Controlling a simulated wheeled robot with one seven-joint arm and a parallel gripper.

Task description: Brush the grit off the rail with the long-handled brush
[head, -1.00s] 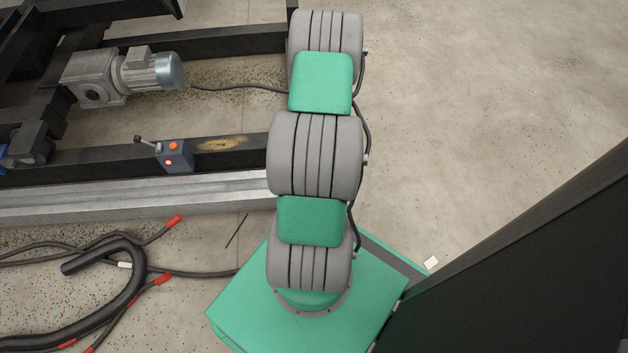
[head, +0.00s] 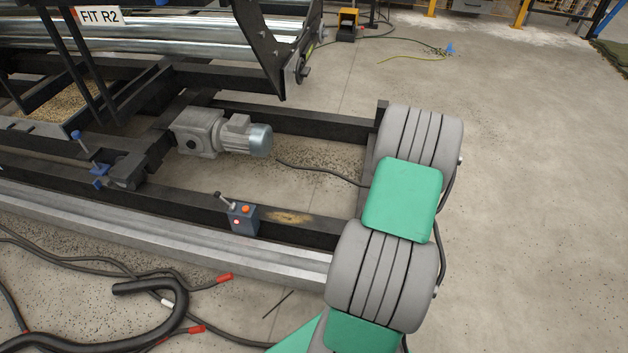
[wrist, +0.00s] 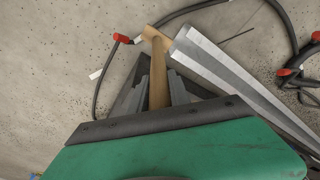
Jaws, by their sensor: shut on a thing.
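The pale metal rail (head: 170,232) runs along the near side of the dark frame in the head view; it also shows in the wrist view (wrist: 240,82). Grit on its top cannot be made out at this size. In the wrist view my gripper (wrist: 159,88) is shut on the wooden handle (wrist: 158,68) of what looks like the brush. The handle's far end shows a wider wooden piece near the rail's end; whether they touch cannot be told. Bristles are not visible. My gripper is out of the head view.
A grey motor (head: 225,135) and a blue control box (head: 243,218) with a lever sit on the frame. A tan patch (head: 290,217) marks the dark beam. Black hoses (head: 160,300) and red-ended cables (head: 190,328) lie before the rail. Floor at right is clear.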

